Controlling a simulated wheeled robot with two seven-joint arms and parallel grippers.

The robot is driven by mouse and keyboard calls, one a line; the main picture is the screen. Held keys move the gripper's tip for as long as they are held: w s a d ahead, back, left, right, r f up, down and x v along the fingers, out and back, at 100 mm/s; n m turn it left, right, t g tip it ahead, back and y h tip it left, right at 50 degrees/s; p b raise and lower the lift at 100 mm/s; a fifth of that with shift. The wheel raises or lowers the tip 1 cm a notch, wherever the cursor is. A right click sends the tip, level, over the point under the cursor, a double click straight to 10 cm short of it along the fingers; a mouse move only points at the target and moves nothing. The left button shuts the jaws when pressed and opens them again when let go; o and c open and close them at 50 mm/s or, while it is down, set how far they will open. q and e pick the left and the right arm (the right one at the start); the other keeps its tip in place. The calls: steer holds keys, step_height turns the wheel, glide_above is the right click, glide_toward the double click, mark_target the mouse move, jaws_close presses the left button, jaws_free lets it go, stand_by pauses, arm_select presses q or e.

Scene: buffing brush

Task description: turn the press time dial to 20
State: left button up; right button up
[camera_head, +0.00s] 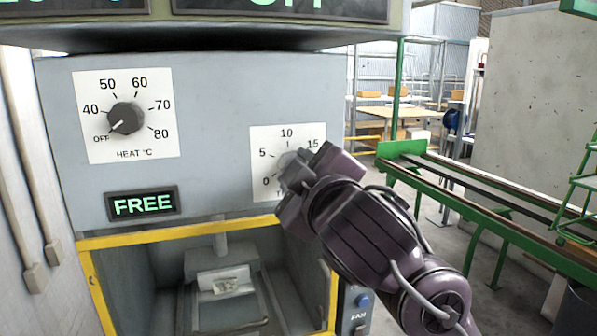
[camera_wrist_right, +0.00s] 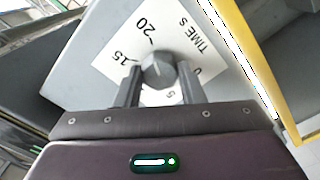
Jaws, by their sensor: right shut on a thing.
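The press time dial is a dark grey knob (camera_wrist_right: 158,72) on a white scale plate (camera_wrist_right: 120,62), seen in the right wrist view with 20, 15, 5, 0 and "TIME S" legible. In the head view the same white plate (camera_head: 262,145) shows 0, 5, 10 and 15; my right gripper covers its lower right part and most of the knob. My right gripper (camera_wrist_right: 159,80) has one finger on each side of the knob and is shut on it. I cannot tell which number the knob's pointer is at. My left gripper is not in view.
A heat dial (camera_head: 126,118) sits to the left on the same grey panel, pointing near OFF. A display (camera_head: 142,204) below it reads FREE. A yellow-edged opening (camera_head: 180,235) lies under the panel. A green-framed conveyor (camera_head: 480,190) stands at the right.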

steer(key=shift+f, duration=0.1)
steer(key=o, duration=1)
steer(key=shift+s, duration=0.1)
steer(key=v, duration=0.7)
steer(key=shift+s+d+b, duration=0.1)
steer(key=shift+s+b, duration=0.15)
steer(key=shift+b, duration=0.1)
